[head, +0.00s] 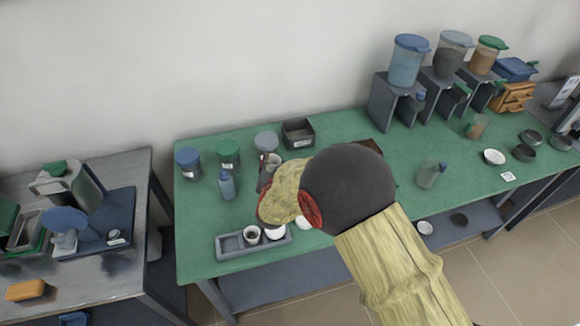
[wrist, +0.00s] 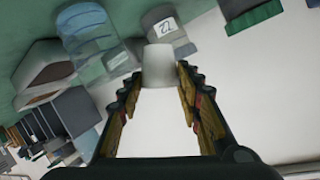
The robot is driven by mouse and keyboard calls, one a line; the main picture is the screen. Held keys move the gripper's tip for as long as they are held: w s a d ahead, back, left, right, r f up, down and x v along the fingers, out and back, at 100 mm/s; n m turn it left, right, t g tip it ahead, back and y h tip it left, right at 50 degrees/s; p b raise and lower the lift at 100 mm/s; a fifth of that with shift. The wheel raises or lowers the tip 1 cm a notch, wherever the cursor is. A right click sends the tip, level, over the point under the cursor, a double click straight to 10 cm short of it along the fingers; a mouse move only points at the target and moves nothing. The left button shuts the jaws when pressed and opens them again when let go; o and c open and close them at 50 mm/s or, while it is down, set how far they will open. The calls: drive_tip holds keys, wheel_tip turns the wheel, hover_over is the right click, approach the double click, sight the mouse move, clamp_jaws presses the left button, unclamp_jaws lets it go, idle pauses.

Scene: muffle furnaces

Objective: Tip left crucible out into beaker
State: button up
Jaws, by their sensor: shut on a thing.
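My gripper (wrist: 158,80) is shut on a pale grey-white crucible (wrist: 158,64), held between the fingertips in the wrist view. In the head view the crucible shows as a small pale shape (head: 273,160) above the green table; my arm hides part of it, and its contents are not visible. A grey tray (head: 230,254) at the table's front left holds a white crucible with dark contents (head: 252,233) and a white round piece (head: 274,232). A clear vessel (head: 428,175) stands right of my arm; I cannot tell if it is the beaker.
Blue-lidded (head: 188,162) and green-lidded (head: 228,153) jars and a blue bottle (head: 226,184) stand left of my gripper. A dark open box (head: 298,133) stands behind. Dispensers on grey stands (head: 391,105) and small dishes (head: 494,157) are at the right.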

drive_tip(key=shift+p, duration=0.3)
drive_tip(key=shift+a+n+h+p, duration=0.2)
drive_tip(key=shift+n+h+p, duration=0.25)
drive_tip(key=shift+p, duration=0.45)
drive_tip(key=n+p, duration=0.1)
drive_tip(key=h+p, duration=0.1)
drive_tip(key=shift+a+f+n+p, duration=0.25)
drive_tip(key=shift+n+p, duration=0.05)
drive_tip(key=shift+n, duration=0.05)
drive_tip(key=shift+f, duration=0.15)
drive_tip(key=shift+r+p, duration=1.8)
drive_tip(key=shift+r, duration=0.75)
